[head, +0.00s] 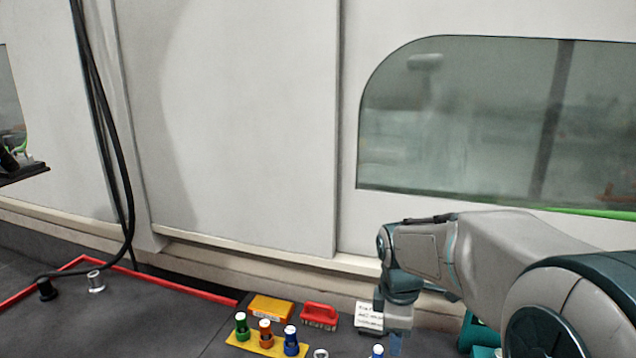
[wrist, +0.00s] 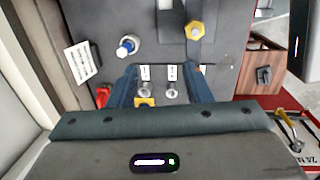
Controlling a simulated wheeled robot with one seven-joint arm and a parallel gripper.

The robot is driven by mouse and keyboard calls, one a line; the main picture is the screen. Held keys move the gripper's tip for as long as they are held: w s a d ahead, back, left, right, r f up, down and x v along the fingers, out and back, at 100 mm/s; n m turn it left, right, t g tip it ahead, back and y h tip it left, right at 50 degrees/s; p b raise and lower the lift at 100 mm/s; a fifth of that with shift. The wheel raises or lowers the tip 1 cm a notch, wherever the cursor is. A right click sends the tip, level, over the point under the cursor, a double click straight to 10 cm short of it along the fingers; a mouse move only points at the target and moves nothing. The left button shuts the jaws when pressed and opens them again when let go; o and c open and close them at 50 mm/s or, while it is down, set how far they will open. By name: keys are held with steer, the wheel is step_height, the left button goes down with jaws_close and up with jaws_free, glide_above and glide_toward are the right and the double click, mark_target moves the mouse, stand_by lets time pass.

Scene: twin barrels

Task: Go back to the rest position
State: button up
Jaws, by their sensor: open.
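My gripper (head: 396,345) points down at the end of my arm, at the lower right of the head view. In the wrist view its two blue fingers are apart, and the gap between them (wrist: 161,76) holds nothing that I can see. Past the gap, two small silver cylinders, a left one (wrist: 145,89) and a right one (wrist: 171,89), stand on the dark surface with white labels beside them. A blue cylinder with a white top (wrist: 127,46) stands to the left of the fingers. The fingertips are cut off in the head view.
A yellow holder (head: 238,338) carries green, orange and blue cylinders. A wood-sided box (wrist: 278,52) is at the right. A black cable hangs at left.

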steer(key=s+m+t, duration=0.1)
steer(key=s+m, duration=1.4)
steer(key=shift+s+r+t+y, duration=0.3)
steer(key=shift+r+y, duration=0.05)
steer(key=shift+y, duration=0.05)
